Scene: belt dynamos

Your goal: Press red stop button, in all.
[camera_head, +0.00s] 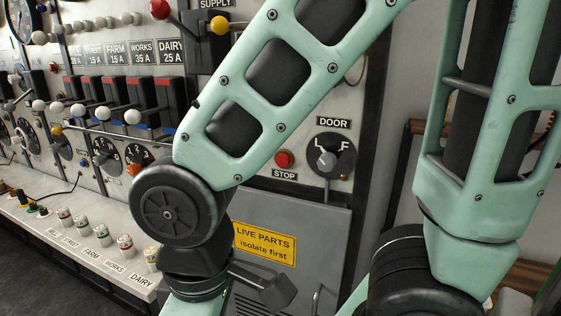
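The red stop button (284,158) sits on the grey panel in the camera_head view, just right of my mint-green arm link. A black STOP label (284,175) is right below it. The button's face is unobstructed in this view, and nothing touches it. My arm crosses the middle of the picture and bends down at a dark round joint to the lower left of the button. The fingers of my gripper do not show, so I cannot see what they hold.
A DOOR rotary switch (328,161) is right of the button. Below is a grey cabinet door with a yellow LIVE PARTS sign (264,243). Levers and dials fill the left panel (88,138). A ledge (75,248) with labelled fuses juts out at lower left.

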